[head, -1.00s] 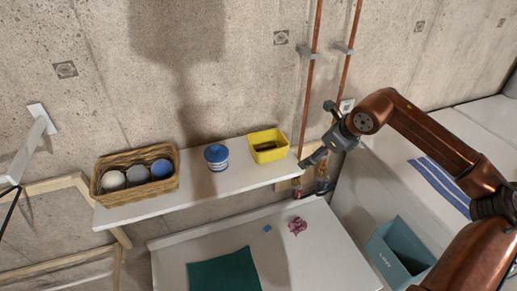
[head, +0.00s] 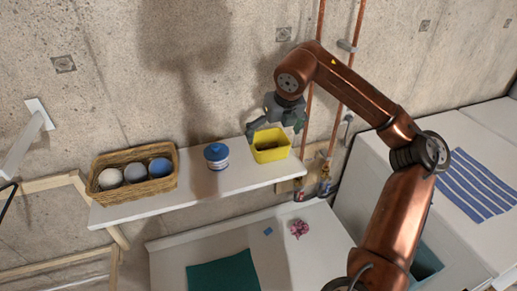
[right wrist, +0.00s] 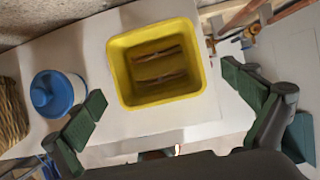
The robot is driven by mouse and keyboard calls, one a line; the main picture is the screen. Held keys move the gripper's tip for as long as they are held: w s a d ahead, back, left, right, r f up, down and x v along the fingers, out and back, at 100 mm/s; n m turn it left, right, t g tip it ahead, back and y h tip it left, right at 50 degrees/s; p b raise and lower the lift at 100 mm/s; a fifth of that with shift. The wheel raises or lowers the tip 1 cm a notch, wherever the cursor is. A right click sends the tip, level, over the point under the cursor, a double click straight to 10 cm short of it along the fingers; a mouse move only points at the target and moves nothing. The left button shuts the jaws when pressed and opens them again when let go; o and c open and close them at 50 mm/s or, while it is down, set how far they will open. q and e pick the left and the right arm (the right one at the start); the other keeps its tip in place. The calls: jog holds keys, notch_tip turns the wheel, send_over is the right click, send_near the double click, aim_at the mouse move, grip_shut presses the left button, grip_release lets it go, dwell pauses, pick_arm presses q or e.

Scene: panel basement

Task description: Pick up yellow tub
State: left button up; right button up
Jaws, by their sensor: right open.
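The yellow tub (head: 271,151) stands upright on the right end of a white shelf, with some brown items inside. My left gripper is not in view.
A blue-and-white lidded jar (head: 217,157) stands left of the tub, close to one finger. Copper pipes (head: 312,100) run up the wall behind on the right.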

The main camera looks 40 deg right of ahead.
aim_at(269, 144)
jog(key=p+x, duration=0.1)
jog(key=x, duration=0.1)
jog(key=p+x, duration=0.1)
jog(key=x, duration=0.2)
jog(key=shift+w+a+f, duration=0.15)
jog(key=shift+w+a, duration=0.05)
jog(key=shift+w+f+p, duration=0.1)
jog(key=shift+f+p, duration=0.2)
jog(key=shift+f, duration=0.05)
jog(key=shift+d+f, duration=0.15)
jog(key=c, duration=0.9)
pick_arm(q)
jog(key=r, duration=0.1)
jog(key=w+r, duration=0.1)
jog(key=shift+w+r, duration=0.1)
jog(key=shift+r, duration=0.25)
pick_arm(e)
jog(key=shift+c, duration=1.4)
